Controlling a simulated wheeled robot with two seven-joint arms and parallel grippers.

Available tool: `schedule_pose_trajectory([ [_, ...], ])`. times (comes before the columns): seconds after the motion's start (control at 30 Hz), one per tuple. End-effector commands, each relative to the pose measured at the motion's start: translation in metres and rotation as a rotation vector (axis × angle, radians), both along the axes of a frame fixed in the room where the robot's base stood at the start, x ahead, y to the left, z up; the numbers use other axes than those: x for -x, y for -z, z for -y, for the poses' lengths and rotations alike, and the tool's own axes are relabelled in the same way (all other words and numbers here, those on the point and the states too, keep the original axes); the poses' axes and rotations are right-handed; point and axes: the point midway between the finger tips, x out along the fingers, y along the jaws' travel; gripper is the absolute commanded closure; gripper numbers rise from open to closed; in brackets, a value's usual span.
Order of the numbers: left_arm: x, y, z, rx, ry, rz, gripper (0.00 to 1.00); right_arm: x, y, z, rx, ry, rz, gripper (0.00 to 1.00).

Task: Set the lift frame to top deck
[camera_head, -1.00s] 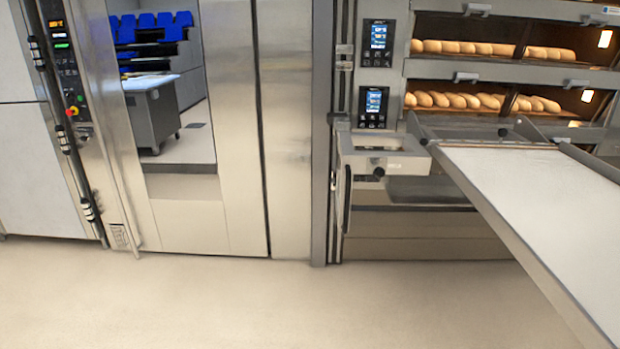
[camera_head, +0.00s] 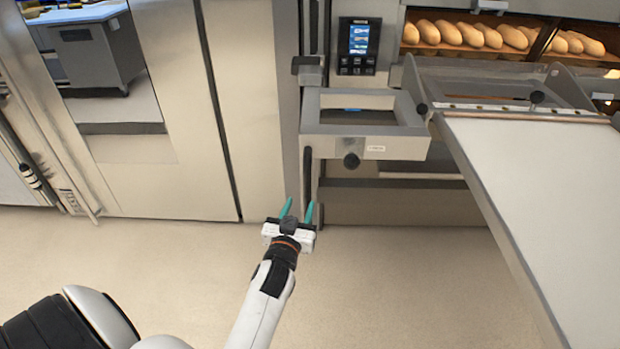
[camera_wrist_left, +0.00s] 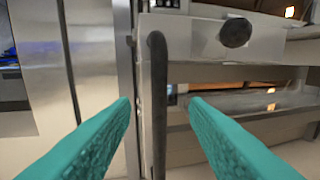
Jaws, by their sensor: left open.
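The grey lift frame (camera_head: 362,112) stands at the front of the deck oven, with a dark round knob (camera_head: 351,160) on its front. A dark vertical handle bar (camera_head: 307,175) hangs at its left side. My left gripper (camera_head: 299,212) is open in the head view, just below and in front of that bar. In the left wrist view, the two teal fingers (camera_wrist_left: 160,105) are apart, with the dark handle bar (camera_wrist_left: 158,85) upright in the gap between them. I cannot tell whether the bar is within the fingers' reach. My right gripper is not in view.
A long loader with a white belt (camera_head: 545,185) slopes out from the oven on the right. Loaves (camera_head: 465,35) lie in the oven deck behind. A control panel (camera_head: 358,45) is above the frame. The floor (camera_head: 400,270) in front is clear.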

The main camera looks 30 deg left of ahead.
Motion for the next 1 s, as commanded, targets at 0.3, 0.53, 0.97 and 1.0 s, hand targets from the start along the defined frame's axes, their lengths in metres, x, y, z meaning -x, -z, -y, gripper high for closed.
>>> schedule_pose_trajectory([
  [0.3, -0.054, -0.001, -0.02, 0.0, 0.001, 0.001, 0.59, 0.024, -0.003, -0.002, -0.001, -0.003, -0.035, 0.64],
  [0.53, -0.091, 0.0, -0.033, 0.0, 0.001, -0.001, 0.59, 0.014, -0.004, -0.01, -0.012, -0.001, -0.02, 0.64],
  [0.97, -0.108, 0.001, -0.039, 0.001, 0.002, -0.002, 0.59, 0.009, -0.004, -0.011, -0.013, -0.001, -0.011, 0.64],
  [1.0, -0.108, 0.001, -0.039, 0.001, 0.002, -0.002, 0.59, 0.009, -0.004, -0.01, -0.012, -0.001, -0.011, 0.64],
])
